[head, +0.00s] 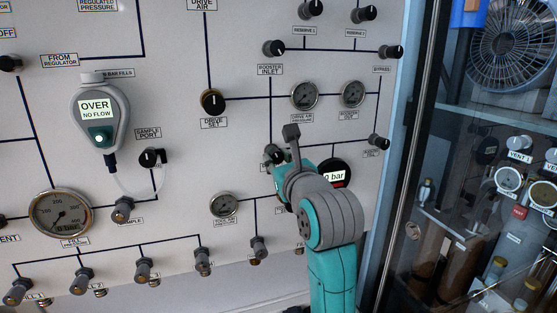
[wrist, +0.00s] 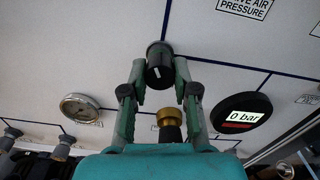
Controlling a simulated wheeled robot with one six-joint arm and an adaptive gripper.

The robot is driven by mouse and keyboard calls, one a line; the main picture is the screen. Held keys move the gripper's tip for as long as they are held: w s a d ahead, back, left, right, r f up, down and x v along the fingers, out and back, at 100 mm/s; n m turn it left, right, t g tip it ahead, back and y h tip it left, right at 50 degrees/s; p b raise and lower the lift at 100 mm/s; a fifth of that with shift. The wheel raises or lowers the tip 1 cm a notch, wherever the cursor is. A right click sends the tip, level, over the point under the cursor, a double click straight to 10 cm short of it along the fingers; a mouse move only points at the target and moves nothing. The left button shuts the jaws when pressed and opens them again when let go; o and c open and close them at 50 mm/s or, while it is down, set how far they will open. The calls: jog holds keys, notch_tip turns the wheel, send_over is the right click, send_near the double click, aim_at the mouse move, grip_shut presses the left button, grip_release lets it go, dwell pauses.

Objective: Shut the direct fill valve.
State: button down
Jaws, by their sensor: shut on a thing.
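My gripper (head: 279,162) is at the panel, right of the middle in the head view. Its fingers close on either side of a black knob (wrist: 159,74) with a white pointer mark in the wrist view. The knob shows partly beside my gripper in the head view (head: 271,153). The pointer looks nearly upright in the wrist view, tilted slightly. My gripper and arm hide any label beneath this knob, so I cannot read its name. Another black knob (head: 379,142) sits at the panel's right, with a label too small to read surely.
A brass fitting (wrist: 168,117) lies below the held knob. A digital gauge (wrist: 241,112) reading 0 bar is close on the right, and a round dial (wrist: 81,107) is on the left. The drive set knob (head: 212,101) is up left. A glass-fronted cabinet (head: 470,150) stands right.

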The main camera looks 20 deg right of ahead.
jog(key=shift+f+m, duration=0.15)
jog(key=shift+m, duration=0.15)
dwell(0.4)
jog(key=c, duration=0.9)
grip_release()
jog(key=shift+o, duration=0.2)
jog(key=s, duration=0.7)
jog(key=shift+s, duration=0.25)
